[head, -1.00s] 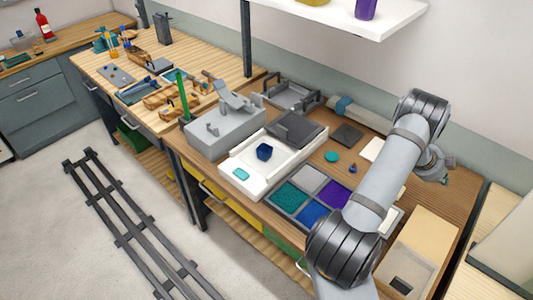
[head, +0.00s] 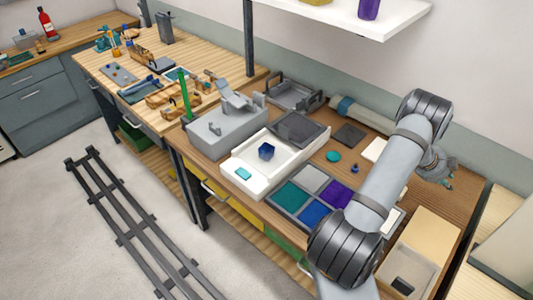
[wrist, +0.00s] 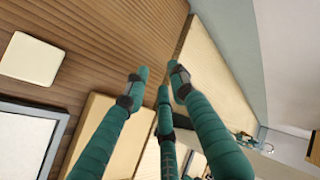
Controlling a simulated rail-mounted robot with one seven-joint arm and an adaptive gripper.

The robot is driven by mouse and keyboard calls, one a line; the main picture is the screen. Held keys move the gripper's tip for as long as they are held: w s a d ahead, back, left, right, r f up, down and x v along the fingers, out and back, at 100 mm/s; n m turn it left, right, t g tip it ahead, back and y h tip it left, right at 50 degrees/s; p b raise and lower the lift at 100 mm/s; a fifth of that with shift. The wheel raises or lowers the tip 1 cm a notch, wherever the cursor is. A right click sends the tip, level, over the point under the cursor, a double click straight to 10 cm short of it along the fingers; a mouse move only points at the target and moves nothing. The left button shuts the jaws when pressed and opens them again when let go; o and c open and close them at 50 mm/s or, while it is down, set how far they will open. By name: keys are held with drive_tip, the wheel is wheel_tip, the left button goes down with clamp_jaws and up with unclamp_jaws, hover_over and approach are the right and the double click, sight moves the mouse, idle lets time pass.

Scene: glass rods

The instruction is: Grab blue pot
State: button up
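A small dark blue faceted pot (head: 267,151) sits in the white tray (head: 250,187) on the wooden workbench, left of my arm in the head view. A smaller blue piece (head: 354,168) lies on the bench right of the tray; its exact shape is too small to tell. My gripper is at the right end of the bench in the head view (head: 444,172), partly behind my arm and well apart from the blue pot. In the wrist view its green fingers (wrist: 158,77) are spread apart with nothing between them. The blue pot is not in the wrist view.
A sorting box (head: 274,208) with teal, purple and blue compartments lies between tray and arm. A grey machine (head: 221,131) with a green post stands left of the tray. A teal disc (head: 333,156) and dark square (head: 349,134) lie behind. A shelf (head: 340,22) overhangs.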

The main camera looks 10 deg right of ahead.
drive_tip(key=n+t+y+b, duration=0.3)
drive_tip(key=t+y+b, duration=0.8)
drive_tip(key=y, duration=0.5)
approach(265, 153)
drive_tip(key=d+r+g+b, duration=0.1)
drive_tip(key=d+r, duration=0.3)
drive_tip(key=d, duration=0.4)
drive_tip(key=w+a+f+b, duration=0.1)
drive_tip(key=a+b, duration=0.1)
drive_tip(key=a, duration=0.1)
drive_tip(key=w+a+f+y+b, duration=0.1)
drive_tip(key=w+a+f+b, duration=0.1)
drive_tip(key=a, duration=0.1)
drive_tip(key=w+a+f+n+y+b, duration=0.1)
drive_tip(key=w+a+f+b, duration=0.1)
drive_tip(key=a, duration=0.1)
drive_tip(key=shift+a+f, duration=0.2)
drive_tip(key=shift+a, duration=0.2)
drive_tip(key=p+x, duration=0.1)
drive_tip(key=x, duration=0.3)
drive_tip(key=shift+w+a+f, duration=0.1)
drive_tip(key=shift+a+f, duration=0.15)
